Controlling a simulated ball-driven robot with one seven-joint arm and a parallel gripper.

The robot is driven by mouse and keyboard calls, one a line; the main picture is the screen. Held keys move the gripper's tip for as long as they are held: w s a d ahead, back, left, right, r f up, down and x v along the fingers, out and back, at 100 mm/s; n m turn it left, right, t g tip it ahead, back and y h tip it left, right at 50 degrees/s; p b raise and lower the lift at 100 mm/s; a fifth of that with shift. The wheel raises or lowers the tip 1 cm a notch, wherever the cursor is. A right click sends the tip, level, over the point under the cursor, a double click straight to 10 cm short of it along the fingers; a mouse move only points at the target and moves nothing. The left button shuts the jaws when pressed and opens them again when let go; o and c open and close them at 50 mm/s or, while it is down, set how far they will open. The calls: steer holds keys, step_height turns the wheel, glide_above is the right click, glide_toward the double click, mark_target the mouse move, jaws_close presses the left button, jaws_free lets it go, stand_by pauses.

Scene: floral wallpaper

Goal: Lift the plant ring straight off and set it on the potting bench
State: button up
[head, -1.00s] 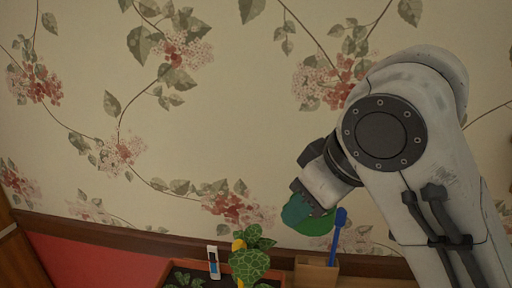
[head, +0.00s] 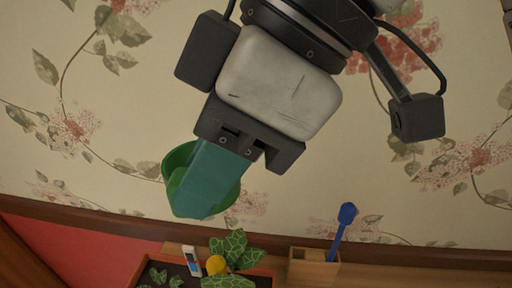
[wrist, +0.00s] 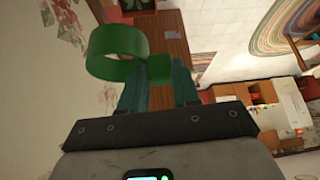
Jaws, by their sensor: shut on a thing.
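My gripper (head: 200,205) is in front of the wall with its teal fingers pointing down. It is shut on the green plant ring (head: 175,168), which is partly hidden behind the fingers in the head view. In the wrist view the ring (wrist: 117,42) stands out to the left, and its small block (wrist: 159,69) sits between the fingertips. The ring is in the air, clear of the plant (head: 229,250) below. The plant has veined leaves and a yellow part. A brown wooden surface (head: 385,277) shows at the bottom; I cannot tell whether it is the potting bench.
A planter box (head: 265,274) of dark soil holds the plant and a white-and-blue marker (head: 191,259). To its right, a small wooden holder (head: 314,270) carries a blue tool (head: 343,228). The floral wall (head: 100,165) is behind.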

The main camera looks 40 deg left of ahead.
step_height(320, 180, up, 22)
steer(key=p, duration=1.2)
steer(key=shift+r, duration=0.15)
stand_by(1.0)
stand_by(0.4)
